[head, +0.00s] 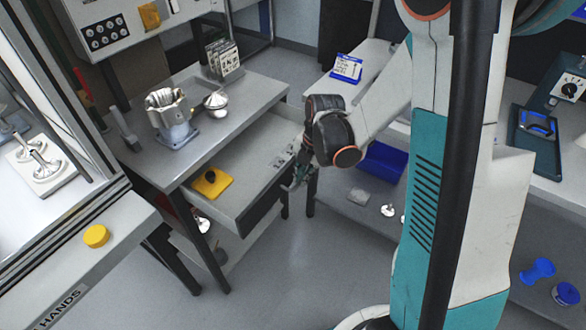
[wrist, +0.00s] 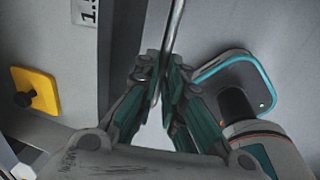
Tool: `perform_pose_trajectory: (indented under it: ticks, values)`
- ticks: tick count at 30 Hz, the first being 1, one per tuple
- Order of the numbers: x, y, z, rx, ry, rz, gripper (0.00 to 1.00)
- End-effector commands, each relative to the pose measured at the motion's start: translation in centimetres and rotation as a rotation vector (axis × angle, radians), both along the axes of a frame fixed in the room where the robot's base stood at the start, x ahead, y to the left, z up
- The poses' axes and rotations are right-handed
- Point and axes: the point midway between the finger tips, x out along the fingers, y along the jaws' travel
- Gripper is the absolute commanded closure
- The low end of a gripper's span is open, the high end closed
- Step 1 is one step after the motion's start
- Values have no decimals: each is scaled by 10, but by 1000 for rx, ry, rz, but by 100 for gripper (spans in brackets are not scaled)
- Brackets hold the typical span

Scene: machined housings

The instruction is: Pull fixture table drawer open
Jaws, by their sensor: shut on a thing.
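The fixture table (head: 235,100) stands left of centre in the head view, with a grey top. Its drawer (head: 228,192) is pulled out, and a yellow plate with a dark knob (head: 212,183) lies inside it. My gripper (head: 292,183) is at the drawer's front, partly hidden by my arm. In the wrist view my gripper (wrist: 165,88) is shut on a thin metal bar, the drawer handle (wrist: 174,30). The yellow plate also shows in the wrist view (wrist: 36,88), left of the handle.
A machined housing (head: 172,118) and a metal part (head: 216,103) stand on the table top. A blue bin (head: 383,160) is on a shelf to the right of the drawer. Clear floor (head: 310,255) lies in front of the drawer.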

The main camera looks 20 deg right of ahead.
Motion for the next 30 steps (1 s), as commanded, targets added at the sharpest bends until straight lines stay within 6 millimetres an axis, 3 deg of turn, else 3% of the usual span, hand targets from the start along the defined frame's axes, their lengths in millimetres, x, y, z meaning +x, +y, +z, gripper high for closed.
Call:
perform_pose_trajectory:
  ticks: [17, 18, 20, 30]
  values:
    - [-10, -8, 0, 0, 0, 0, 100]
    - [-10, -8, 0, 0, 0, 0, 84]
    - [-10, -8, 0, 0, 0, 0, 70]
    - [-10, -8, 0, 1, -1, 0, 70]
